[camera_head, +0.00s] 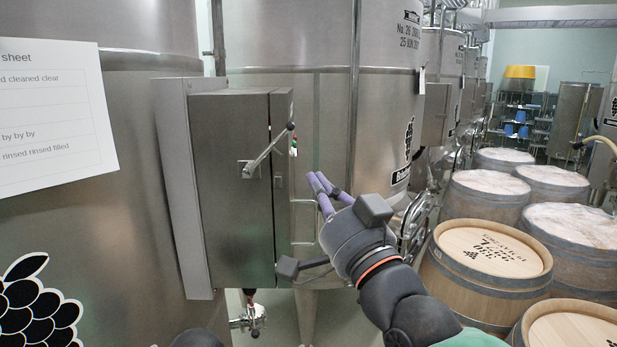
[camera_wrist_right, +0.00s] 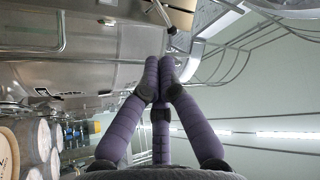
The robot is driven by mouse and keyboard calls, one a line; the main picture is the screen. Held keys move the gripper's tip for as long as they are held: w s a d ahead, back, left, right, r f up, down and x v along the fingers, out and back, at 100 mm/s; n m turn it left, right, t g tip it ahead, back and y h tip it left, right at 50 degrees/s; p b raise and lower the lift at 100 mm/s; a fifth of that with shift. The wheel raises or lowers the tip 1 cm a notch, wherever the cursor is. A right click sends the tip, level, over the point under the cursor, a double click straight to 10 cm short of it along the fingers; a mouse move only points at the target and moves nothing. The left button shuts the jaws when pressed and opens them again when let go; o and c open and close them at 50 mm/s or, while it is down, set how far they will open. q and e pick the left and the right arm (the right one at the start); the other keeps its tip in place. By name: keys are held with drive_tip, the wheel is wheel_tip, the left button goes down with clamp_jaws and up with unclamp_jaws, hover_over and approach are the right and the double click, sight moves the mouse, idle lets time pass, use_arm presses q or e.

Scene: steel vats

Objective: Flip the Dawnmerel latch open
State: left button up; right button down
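A grey steel cabinet (camera_head: 232,200) is fixed to the vat at centre left of the head view. On its front is a lever-like latch (camera_head: 268,152), slanting up and right from a square plate to a dark knob. No readable Dawnmerel name shows on it. The latch also shows at the top of the right wrist view (camera_wrist_right: 161,11). My right gripper (camera_head: 322,182) has purple fingers and is to the right of and below the knob, apart from it. In the wrist view its fingertips (camera_wrist_right: 163,66) are together with nothing visible between them. My left gripper is not in view.
Several wooden barrels (camera_head: 487,262) stand at the right. A row of steel vats (camera_head: 390,60) runs back from the centre. A paper sheet (camera_head: 50,115) is on the left vat. A pipe valve (camera_head: 250,317) is below the cabinet. Open air lies between gripper and latch.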

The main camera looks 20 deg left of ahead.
drive_tip(key=v, duration=0.3)
drive_tip(key=shift+s+d+b, duration=0.2)
drive_tip(key=shift+b, duration=0.1)
drive_tip(key=shift+s, duration=0.1)
